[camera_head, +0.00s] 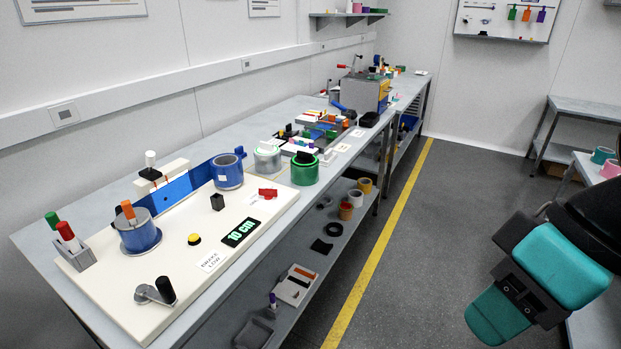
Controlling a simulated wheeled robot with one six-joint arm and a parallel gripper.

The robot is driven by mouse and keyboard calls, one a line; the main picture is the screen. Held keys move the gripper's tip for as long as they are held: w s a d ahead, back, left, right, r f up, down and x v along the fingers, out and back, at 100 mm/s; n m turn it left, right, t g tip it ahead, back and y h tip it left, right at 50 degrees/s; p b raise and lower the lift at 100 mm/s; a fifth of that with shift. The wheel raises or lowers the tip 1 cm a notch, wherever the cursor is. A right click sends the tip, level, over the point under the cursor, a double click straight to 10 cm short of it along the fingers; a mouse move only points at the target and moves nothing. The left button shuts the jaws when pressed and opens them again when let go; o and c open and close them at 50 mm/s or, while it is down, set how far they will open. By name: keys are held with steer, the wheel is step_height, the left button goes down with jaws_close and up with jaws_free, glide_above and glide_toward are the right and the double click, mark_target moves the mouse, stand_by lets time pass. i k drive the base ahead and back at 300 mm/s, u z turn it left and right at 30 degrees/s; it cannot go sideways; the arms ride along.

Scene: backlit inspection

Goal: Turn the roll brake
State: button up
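A cream board (215,285) lies on the near end of the long bench. It carries a blue roll (228,172), a blue-and-grey spool (139,236) with an orange peg (128,210), and a blue strip (175,191) between them. A crank with a black handle (166,290) sits at the board's front. A red lever-like piece (267,193) and a black block (217,202) are near the right end. A label (212,262) seems to read "BRAKE LOW"; which part is the brake is unclear. My gripper (497,318), teal and black, is far right, apart from the board; its opening is unclear.
A yellow button (194,239) and a "10 cm" display (241,232) are on the board. Red and green markers stand in a grey holder (76,256). A green roll (304,168) stands beyond the board. The floor aisle (420,220) is clear.

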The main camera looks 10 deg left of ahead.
mark_target(269, 193)
steer(key=z, duration=0.1)
steer(key=i, duration=0.65)
steer(key=u, duration=0.65)
steer(key=i, duration=0.4)
steer(key=u, duration=0.45)
